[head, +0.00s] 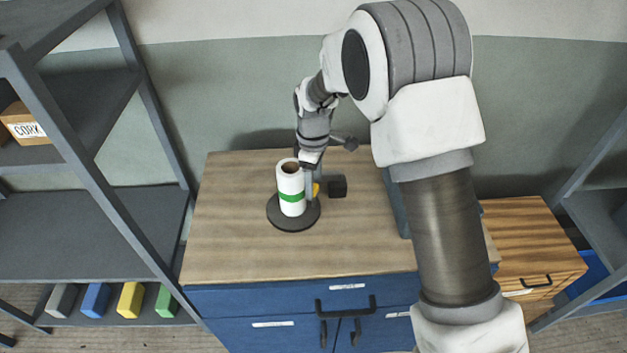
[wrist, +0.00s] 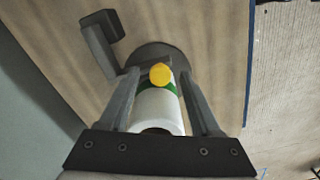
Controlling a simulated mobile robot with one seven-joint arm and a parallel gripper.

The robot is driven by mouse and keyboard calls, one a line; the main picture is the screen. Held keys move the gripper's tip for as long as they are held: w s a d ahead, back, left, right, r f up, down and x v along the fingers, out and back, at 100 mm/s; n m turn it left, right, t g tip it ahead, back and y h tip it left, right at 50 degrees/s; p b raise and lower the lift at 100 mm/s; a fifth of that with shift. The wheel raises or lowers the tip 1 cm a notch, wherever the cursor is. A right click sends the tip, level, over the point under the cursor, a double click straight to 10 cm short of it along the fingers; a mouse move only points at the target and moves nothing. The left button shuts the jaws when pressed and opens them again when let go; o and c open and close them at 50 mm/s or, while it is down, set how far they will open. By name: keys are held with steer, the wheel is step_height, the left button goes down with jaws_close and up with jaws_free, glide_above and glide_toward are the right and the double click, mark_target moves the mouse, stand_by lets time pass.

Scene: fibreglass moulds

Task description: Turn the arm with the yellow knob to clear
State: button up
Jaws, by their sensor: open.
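The yellow knob (head: 316,189) shows beside a white roll with a green band (head: 291,190), which stands upright on a dark round base (head: 274,213). In the wrist view the yellow knob (wrist: 160,75) lies between the fingertips of my open gripper (wrist: 160,72), in front of the white roll (wrist: 160,108). I cannot tell whether the fingers touch the knob. A grey bar (wrist: 101,50) with a dark block (wrist: 99,23) at its end shows beside the left finger; the dark block (head: 338,186) is right of the knob in the head view. My gripper partly hides how bar and knob join.
The base stands on the wooden top (head: 235,240) of a blue cabinet (head: 260,300). A grey upright thing (head: 396,205) stands right, partly hidden by my arm. Shelving with coloured blocks (head: 130,299) is at left; a wooden cabinet (head: 530,235) is at right. The left worktop is clear.

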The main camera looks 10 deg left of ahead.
steer(key=shift+f, duration=0.15)
jaws_close()
stand_by(1.4)
